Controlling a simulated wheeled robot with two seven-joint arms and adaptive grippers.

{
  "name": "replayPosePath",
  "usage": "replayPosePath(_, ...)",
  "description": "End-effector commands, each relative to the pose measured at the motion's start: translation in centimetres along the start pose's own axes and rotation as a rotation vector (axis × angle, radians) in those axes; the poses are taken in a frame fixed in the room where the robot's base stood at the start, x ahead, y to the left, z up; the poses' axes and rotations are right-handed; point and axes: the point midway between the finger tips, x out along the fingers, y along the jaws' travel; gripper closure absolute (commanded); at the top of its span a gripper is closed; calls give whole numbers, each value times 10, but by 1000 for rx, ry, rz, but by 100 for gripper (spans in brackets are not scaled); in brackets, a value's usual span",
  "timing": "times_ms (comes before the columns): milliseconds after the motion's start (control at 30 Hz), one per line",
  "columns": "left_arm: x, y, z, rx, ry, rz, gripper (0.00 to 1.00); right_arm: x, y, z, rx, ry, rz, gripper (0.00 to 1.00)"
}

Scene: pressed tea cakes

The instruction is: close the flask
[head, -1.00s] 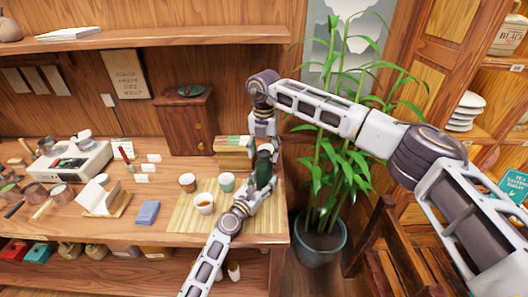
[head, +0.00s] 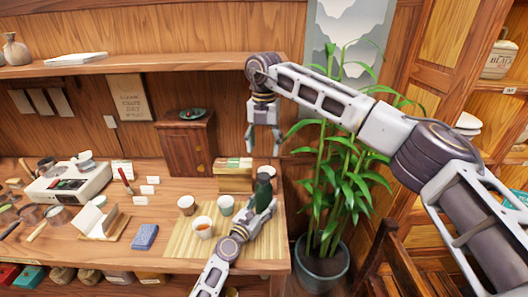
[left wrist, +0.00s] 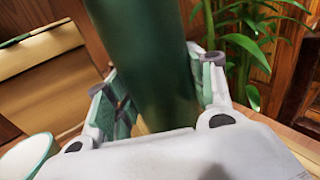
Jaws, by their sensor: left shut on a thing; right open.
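The dark green flask (head: 263,187) stands upright at the right end of the bamboo mat. It fills the middle of the left wrist view (left wrist: 150,55). My left gripper (head: 262,203) is shut around its body from the front; the fingers show on both sides of it in the left wrist view (left wrist: 158,88). My right gripper (head: 264,149) hangs above the flask, fingers down, open and empty, with a gap between its tips and the flask's top.
On the bamboo mat (head: 182,243) stand a cup of tea (head: 203,232), a brown cup (head: 186,209) and a pale green cup (head: 226,207). A potted plant (head: 322,265) is right of the table.

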Motion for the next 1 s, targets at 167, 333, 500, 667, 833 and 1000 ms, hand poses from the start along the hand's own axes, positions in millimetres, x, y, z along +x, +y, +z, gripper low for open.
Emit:
replayPosePath(167, 0, 1, 0, 1, 0, 1, 100, -2, 0, 0, 0, 0, 0, 40)
replayPosePath(333, 0, 1, 0, 1, 0, 1, 100, -2, 0, 0, 0, 0, 0, 40)
replayPosePath(500, 0, 0, 0, 1, 0, 1, 24, -2, 0, 0, 0, 0, 0, 40)
replayPosePath(667, 0, 0, 0, 0, 0, 0, 21, -2, 0, 0, 0, 0, 0, 40)
replayPosePath(833, 0, 0, 0, 0, 0, 0, 21, -2, 0, 0, 0, 0, 0, 40)
replayPosePath(1000, -2, 0, 0, 0, 0, 0, 21, -2, 0, 0, 0, 0, 0, 40)
